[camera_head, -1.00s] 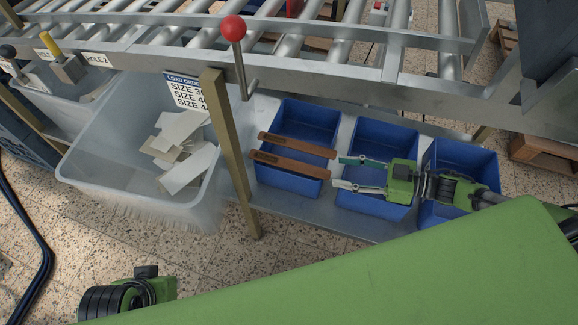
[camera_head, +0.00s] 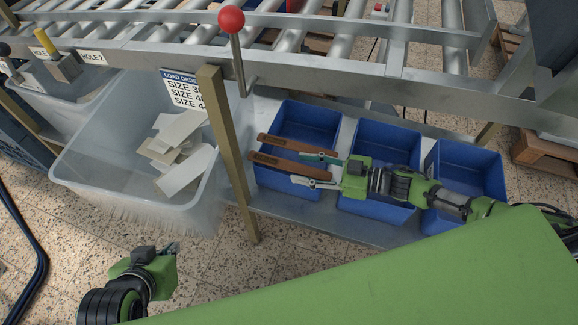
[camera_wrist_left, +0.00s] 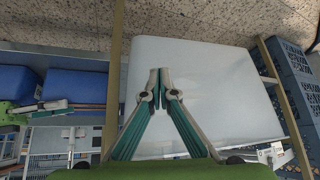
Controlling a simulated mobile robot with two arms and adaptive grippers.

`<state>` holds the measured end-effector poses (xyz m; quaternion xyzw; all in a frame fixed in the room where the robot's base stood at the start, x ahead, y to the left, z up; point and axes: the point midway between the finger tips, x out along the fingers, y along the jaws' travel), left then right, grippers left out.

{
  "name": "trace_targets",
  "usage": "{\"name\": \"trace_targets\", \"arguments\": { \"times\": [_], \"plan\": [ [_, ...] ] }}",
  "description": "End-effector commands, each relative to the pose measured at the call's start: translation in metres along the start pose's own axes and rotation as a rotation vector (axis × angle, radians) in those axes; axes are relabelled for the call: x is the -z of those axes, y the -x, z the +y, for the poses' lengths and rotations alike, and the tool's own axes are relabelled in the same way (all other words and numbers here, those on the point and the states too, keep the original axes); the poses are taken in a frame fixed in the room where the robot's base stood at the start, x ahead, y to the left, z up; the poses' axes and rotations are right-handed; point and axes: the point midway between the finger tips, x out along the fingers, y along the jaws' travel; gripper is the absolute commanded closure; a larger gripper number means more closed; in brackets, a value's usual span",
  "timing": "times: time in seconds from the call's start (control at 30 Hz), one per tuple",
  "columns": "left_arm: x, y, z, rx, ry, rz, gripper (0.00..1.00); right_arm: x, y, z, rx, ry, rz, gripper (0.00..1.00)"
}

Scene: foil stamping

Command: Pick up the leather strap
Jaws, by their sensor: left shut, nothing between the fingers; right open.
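Two brown leather straps rest side by side across the left blue bin: an upper strap (camera_head: 283,144) and a lower strap (camera_head: 276,163). My right gripper (camera_head: 297,167) is open at their right ends. In the head view, the lower strap's right end appears between its fingers, though contact cannot be told. My left gripper (camera_head: 172,248) is shut and empty at the lower left, away from the straps. Its closed fingertips also show in the left wrist view (camera_wrist_left: 160,76).
The left blue bin (camera_head: 318,108), middle blue bin (camera_head: 385,130) and right blue bin (camera_head: 470,150) stand on a grey shelf under a roller conveyor (camera_head: 330,75). A wooden post (camera_head: 229,150) and a clear tub (camera_head: 120,200) with pale offcuts stand to the left.

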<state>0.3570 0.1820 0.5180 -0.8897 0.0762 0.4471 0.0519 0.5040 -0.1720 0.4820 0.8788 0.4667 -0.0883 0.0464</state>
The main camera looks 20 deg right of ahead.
Motion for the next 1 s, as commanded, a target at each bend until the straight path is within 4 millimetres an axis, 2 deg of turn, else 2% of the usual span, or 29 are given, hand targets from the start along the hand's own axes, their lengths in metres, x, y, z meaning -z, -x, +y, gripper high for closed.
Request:
{"name": "trace_targets", "arguments": {
  "times": [0.1,0.2,0.5,0.63,1.0],
  "plan": [
    [0.018,-0.004,0.002,-0.004,-0.002,0.079,1.00,-0.002,-0.015,0.000,0.001,0.001,0.001,0.57],
    [0.029,-0.004,0.003,-0.007,-0.002,0.120,1.00,-0.001,-0.022,0.000,-0.001,0.001,0.000,0.57],
    [0.034,-0.004,0.004,-0.007,-0.003,0.138,1.00,-0.001,-0.024,0.000,0.000,0.000,-0.002,0.57],
    [0.034,-0.004,0.004,-0.007,-0.003,0.138,1.00,-0.001,-0.024,0.000,-0.001,0.000,-0.002,0.90],
    [0.033,-0.003,0.004,-0.007,-0.003,0.136,1.00,0.000,-0.024,0.000,0.000,0.000,-0.001,0.89]
  ]
}}
